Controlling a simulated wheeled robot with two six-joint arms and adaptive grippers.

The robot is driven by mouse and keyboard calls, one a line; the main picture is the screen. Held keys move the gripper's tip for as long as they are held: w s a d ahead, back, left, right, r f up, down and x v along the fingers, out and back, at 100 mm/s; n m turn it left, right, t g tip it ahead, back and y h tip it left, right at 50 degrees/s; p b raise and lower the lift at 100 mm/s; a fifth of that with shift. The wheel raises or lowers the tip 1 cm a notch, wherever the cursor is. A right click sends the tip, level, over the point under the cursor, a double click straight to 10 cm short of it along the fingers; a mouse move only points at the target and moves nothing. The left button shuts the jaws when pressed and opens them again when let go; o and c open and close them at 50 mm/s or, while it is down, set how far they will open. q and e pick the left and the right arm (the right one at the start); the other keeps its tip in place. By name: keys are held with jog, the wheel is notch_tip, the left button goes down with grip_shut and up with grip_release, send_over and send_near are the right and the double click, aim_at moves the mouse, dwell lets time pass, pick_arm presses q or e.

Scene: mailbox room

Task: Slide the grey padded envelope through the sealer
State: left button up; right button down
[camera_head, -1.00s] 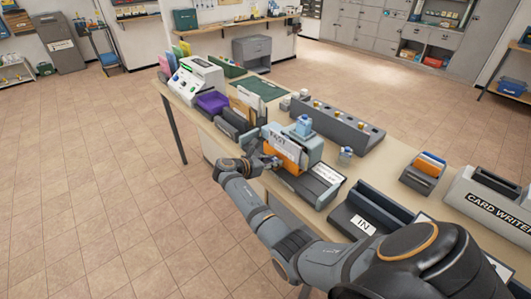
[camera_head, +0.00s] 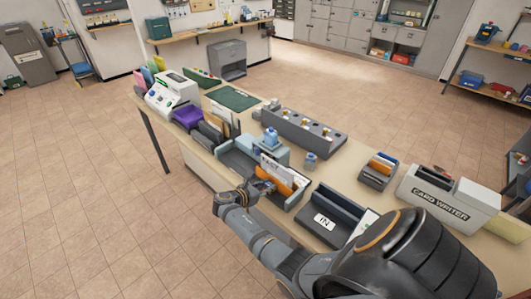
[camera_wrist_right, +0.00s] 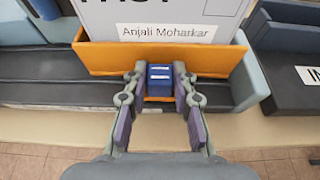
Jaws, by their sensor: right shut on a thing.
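The envelope (camera_head: 273,167) looks white to light grey and stands upright in an orange holder (camera_head: 287,182). The sealer (camera_head: 283,153) is a light blue-grey housing with a blue bottle on top, just behind and left of the holder. My left gripper is out of view.
The sealer's dark track (camera_head: 236,160) is bare to the left. A dark IN tray (camera_head: 335,215) stands close on the right, with a card writer (camera_head: 445,200) beyond it. A purple bin (camera_head: 187,117) and file holders stand to the left. The floor in front is clear.

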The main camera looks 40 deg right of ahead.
jog(key=shift+s+f, duration=0.15)
jog(key=shift+s, duration=0.05)
jog(key=c, duration=1.3)
grip_release()
jog(key=shift+o, duration=1.1)
jog(key=shift+s, duration=0.15)
jog(key=shift+a, duration=0.25)
jog(key=v, duration=0.7)
